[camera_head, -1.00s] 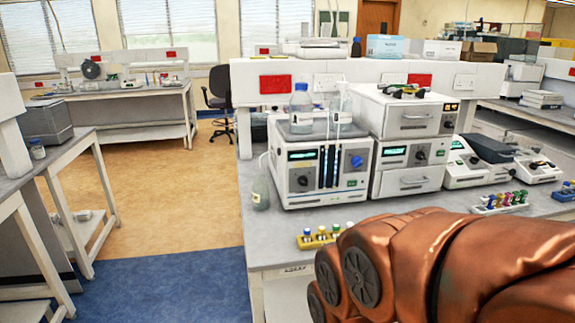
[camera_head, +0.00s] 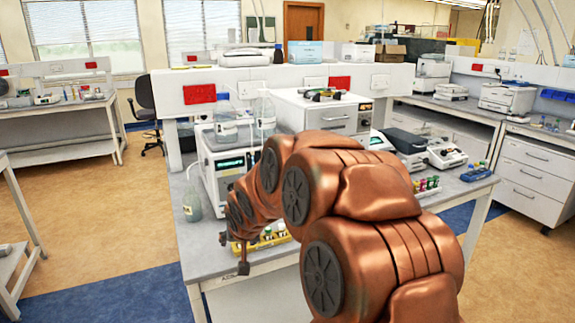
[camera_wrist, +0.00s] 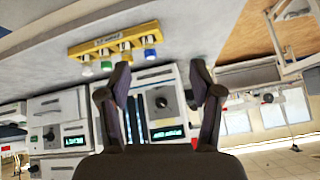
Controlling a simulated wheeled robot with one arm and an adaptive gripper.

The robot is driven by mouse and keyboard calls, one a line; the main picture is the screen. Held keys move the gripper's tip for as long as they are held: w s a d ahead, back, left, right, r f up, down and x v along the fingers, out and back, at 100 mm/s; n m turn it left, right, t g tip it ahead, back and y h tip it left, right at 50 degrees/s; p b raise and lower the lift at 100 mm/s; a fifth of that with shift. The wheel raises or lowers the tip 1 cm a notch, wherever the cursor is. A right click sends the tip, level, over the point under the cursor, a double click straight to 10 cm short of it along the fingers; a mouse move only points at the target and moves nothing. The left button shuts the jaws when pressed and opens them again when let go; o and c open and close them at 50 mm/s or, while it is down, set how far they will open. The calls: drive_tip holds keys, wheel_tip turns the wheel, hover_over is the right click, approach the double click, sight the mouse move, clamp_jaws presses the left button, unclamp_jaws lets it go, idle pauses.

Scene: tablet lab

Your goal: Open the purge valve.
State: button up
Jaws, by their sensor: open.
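The white pump instrument (camera_head: 211,170) stands on the near bench, largely hidden behind my arm in the head view. The wrist view is upside down; there, a round dark knob (camera_wrist: 162,102) and a lit display (camera_wrist: 166,132) on the instrument's front lie between my fingers. I cannot tell whether this knob is the purge valve. My gripper (camera_wrist: 163,80) is open and empty, its two dark fingers spread in front of the panel, with no visible contact. In the head view my gripper (camera_head: 233,253) shows only in part, low near the bench's front edge.
A yellow vial rack (camera_wrist: 110,45) stands on the bench close to my gripper; it also shows in the head view (camera_head: 267,241). A bottle (camera_head: 192,206) stands at the bench's left corner. A stacked module (camera_head: 327,115) stands right of the pump. Open floor lies left.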

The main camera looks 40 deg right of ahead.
drive_tip(key=w+d+r+m+t+h, duration=0.1)
drive_tip(key=w+d+r+m+t, duration=0.1)
drive_tip(key=w+d, duration=0.4)
drive_tip(key=w+d+r+m+t+h, duration=0.1)
drive_tip(key=w+d+t, duration=0.15)
drive_tip(key=d, duration=0.65)
drive_tip(key=w+d+r+m+t+h+p, duration=0.1)
drive_tip(key=d+r+m+t, duration=0.15)
drive_tip(key=d, duration=0.55)
drive_tip(key=d+r+m+t+p, duration=0.1)
drive_tip(key=d+t, duration=0.2)
drive_tip(key=d, duration=0.5)
drive_tip(key=p+x, duration=0.2)
drive_tip(key=x, duration=0.4)
drive_tip(key=shift+w+f, duration=0.2)
drive_tip(key=shift+f, duration=0.15)
drive_tip(key=c, duration=1.1)
